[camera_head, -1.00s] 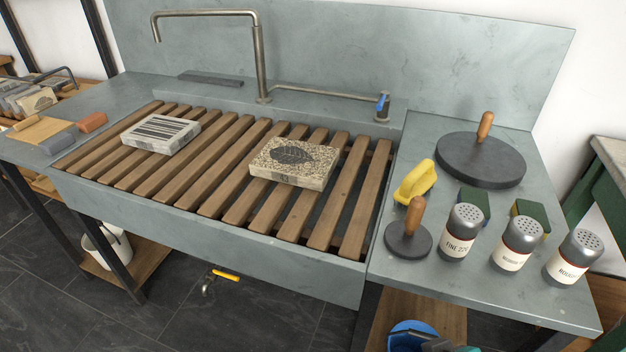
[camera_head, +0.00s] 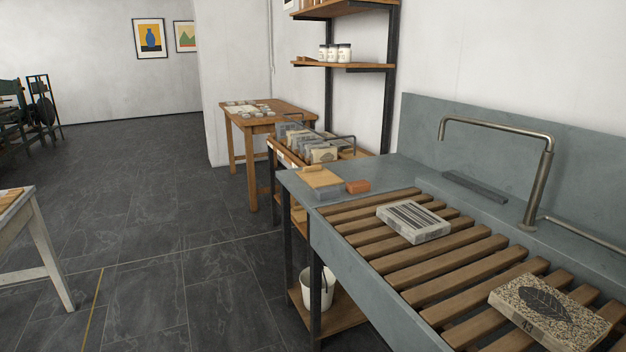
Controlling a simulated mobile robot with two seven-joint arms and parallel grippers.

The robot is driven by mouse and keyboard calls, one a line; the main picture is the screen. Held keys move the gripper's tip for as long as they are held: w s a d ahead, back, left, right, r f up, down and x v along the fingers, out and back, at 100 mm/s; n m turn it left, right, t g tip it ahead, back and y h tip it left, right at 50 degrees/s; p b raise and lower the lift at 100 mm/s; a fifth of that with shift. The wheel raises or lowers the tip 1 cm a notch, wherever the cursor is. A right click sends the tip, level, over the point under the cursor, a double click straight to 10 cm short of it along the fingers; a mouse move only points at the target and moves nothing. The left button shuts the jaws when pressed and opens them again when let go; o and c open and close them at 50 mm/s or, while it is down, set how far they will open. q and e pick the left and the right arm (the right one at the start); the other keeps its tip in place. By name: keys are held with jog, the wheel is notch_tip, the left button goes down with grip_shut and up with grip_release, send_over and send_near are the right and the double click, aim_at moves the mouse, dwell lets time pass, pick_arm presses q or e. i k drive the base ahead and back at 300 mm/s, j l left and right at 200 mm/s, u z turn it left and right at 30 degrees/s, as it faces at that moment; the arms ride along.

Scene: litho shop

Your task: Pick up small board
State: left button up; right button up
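A small tan wooden board (camera_head: 320,177) lies at the far left end of the grey sink counter (camera_head: 372,168) in the head view. A grey block (camera_head: 329,192) lies against its near edge, and a reddish-brown block (camera_head: 358,186) lies to its right. Neither of my grippers shows in the head view.
A striped stone (camera_head: 414,221) and a leaf-patterned stone (camera_head: 549,312) lie on the wooden slats (camera_head: 440,264). A rack of stones (camera_head: 312,148) and a wooden table (camera_head: 268,115) stand beyond the counter. A white bucket (camera_head: 317,291) sits below. The dark floor (camera_head: 170,230) at left is open.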

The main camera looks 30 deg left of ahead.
aim_at(316, 176)
jog(key=u, duration=1)
